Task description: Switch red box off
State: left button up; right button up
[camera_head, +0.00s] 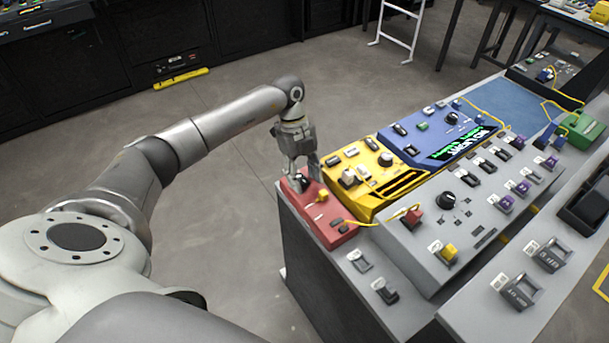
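The red box (334,223) sits at the left corner of the bench, with a yellow knob and small dark parts on its top. My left gripper (303,180) points down over the far end of the red box, at a dark part there. Its fingertips are at or very near the box top. I cannot tell whether they touch it or how far apart they are. The gripper partly hides that end of the box. My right gripper is not in view.
A yellow box (363,179) stands right beside the red box, with a blue box (437,133) behind it. A grey panel (424,240) with knobs and switches lies to the right. A yellow cable (378,222) runs from the red box. Open floor lies to the left.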

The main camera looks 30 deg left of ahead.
pick_arm(q)
jog(key=v, duration=1.2)
dwell(0.4)
